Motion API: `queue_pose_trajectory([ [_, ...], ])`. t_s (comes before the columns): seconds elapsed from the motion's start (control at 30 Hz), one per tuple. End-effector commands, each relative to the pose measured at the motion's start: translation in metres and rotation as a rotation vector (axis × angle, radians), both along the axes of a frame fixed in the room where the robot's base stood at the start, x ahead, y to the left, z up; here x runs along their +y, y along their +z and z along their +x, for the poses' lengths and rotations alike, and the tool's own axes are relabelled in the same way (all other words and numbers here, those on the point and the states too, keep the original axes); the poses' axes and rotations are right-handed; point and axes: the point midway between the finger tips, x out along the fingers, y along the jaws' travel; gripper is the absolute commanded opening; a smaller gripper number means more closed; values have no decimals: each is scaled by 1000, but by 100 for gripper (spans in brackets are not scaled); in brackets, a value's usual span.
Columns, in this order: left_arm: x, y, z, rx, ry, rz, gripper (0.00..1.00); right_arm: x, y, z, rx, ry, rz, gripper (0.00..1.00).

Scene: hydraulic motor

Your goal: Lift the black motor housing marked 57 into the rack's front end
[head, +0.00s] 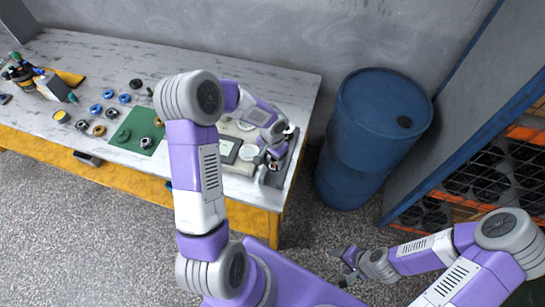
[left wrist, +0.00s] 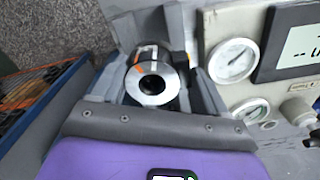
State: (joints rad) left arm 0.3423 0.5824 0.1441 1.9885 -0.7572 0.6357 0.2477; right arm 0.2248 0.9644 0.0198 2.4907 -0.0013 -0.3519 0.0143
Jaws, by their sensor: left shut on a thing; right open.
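My left gripper (head: 272,157) is at the right end of the workbench, beside a gauge panel. In the left wrist view its fingers (left wrist: 155,88) are shut on a round part (left wrist: 150,84) with a silver ring face, a dark centre hole and an orange mark. I cannot tell whether this is the motor housing; no 57 is readable. In the head view the gripper mostly hides the part. My right gripper (head: 348,262) is open and empty above the floor. Several dark round pieces sit on the orange wire shelving (head: 524,133) at the right; I cannot tell which structure is the task's rack.
The panel has white dials (left wrist: 232,61) and a display (left wrist: 296,45). The workbench (head: 60,52) carries a green mat (head: 125,133), several small blue, black and brown rings, and tools at the far left. A blue barrel (head: 365,150) stands between the bench and shelving.

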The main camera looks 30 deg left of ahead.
Motion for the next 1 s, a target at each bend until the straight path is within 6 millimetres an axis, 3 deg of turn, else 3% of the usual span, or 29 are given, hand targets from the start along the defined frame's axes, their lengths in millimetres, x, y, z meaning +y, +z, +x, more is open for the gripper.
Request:
queue_pose_trajectory([
  [0.63,0,-20,1,-2,0,0,18,0,-20,0,0,0,0,62],
  [1.0,0,-20,1,-2,0,0,18,0,-20,0,0,0,0,62],
])
